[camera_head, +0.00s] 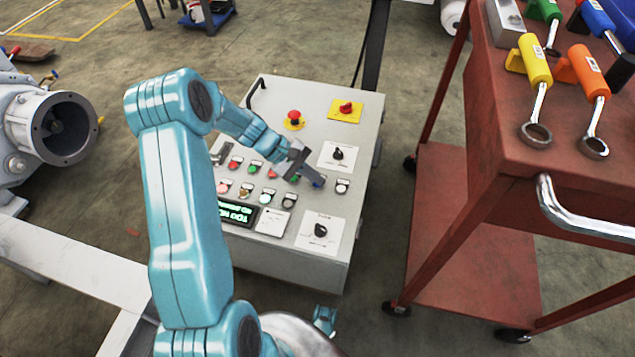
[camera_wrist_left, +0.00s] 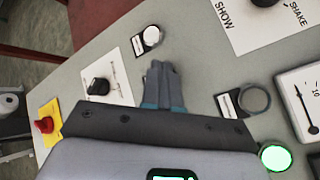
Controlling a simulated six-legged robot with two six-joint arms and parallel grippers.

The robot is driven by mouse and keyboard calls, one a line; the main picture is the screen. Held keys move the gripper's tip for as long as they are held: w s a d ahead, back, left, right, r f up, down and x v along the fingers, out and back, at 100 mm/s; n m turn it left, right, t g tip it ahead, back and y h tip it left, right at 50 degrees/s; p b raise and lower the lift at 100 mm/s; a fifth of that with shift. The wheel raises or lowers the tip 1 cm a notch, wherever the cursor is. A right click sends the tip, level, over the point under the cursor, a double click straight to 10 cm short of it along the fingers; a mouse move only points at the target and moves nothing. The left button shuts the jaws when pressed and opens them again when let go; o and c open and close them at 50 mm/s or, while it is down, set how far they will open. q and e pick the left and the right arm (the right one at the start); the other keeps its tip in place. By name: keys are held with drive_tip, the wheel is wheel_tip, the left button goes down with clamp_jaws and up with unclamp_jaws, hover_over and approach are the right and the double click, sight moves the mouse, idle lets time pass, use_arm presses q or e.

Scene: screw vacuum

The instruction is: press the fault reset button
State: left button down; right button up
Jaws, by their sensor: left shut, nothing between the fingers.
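The grey control panel (camera_head: 355,110) carries rows of small push buttons. I cannot read which one is labelled fault reset. My left gripper (camera_head: 317,181) is shut and empty, over the right part of the button rows. In the wrist view its fingertips (camera_wrist_left: 160,72) lie between a white button (camera_wrist_left: 152,35) and a grey button (camera_wrist_left: 254,99). The white button also shows in the head view (camera_head: 342,186), just right of the fingertips. I cannot tell whether the fingertips touch the panel. The gripper and arm hide some buttons.
A red emergency stop (camera_head: 294,115) and a red switch on a yellow plate (camera_head: 346,108) stand at the panel's far side. Black selector knobs (camera_head: 337,153) (camera_head: 320,230) sit near its right edge. A red tool cart (camera_head: 480,130) stands to the right.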

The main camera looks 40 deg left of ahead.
use_arm(q)
drive_tip(key=shift+f, duration=0.15)
idle(0.4)
drive_tip(key=shift+r+p, duration=0.6)
drive_tip(key=shift+r, duration=0.25)
wheel_tip(320, 180, up, 5)
drive_tip(key=p, duration=0.4)
idle(0.6)
